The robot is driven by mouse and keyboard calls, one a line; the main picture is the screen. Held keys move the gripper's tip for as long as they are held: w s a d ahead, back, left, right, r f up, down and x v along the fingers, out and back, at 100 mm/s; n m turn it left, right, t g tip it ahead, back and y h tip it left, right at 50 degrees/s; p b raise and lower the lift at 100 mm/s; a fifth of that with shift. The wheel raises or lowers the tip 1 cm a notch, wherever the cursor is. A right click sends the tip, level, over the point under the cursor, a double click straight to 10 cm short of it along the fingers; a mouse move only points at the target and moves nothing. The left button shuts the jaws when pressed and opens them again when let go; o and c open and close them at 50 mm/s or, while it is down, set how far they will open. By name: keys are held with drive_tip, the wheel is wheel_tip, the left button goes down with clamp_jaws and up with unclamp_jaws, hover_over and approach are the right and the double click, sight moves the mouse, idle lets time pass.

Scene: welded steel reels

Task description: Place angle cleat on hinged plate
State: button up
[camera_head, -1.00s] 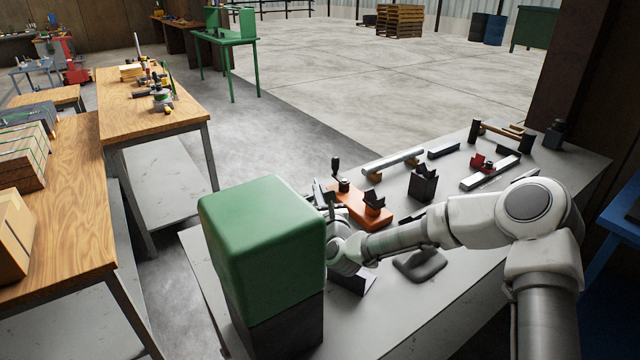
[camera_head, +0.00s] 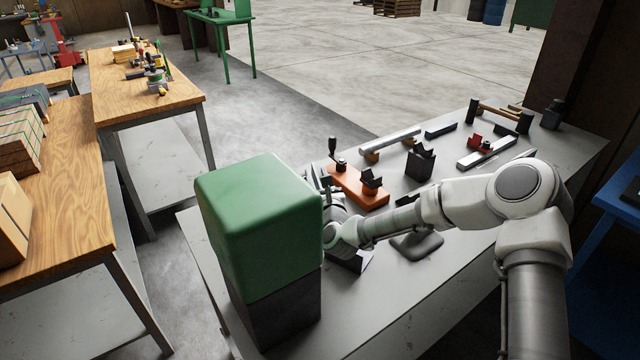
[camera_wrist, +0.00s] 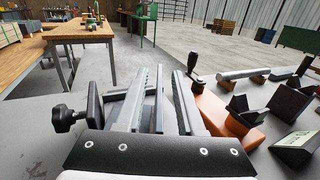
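My gripper (camera_wrist: 157,98) shows in the wrist view as pale, narrow bars reaching forward from a black screwed bracket. A further thin grey bar stands between the outer two; I cannot tell whether it is a held angle cleat or part of the gripper. In the head view the gripper (camera_head: 318,180) is low over the grey bench, partly hidden behind a green-topped block. I cannot pick out the hinged plate for certain. An orange base (camera_head: 357,187) with a black V-block and a crank handle lies just beyond the gripper, and to its right in the wrist view (camera_wrist: 222,122).
The green-topped block (camera_head: 258,225) stands close left of my gripper. A black V-block (camera_head: 420,163), a steel bar on supports (camera_head: 392,142) and a red clamp piece (camera_head: 476,140) are farther along the bench (camera_head: 450,270). A black knob (camera_wrist: 64,118) is left of the gripper.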

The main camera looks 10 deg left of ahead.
drive_tip(key=v, duration=1.2)
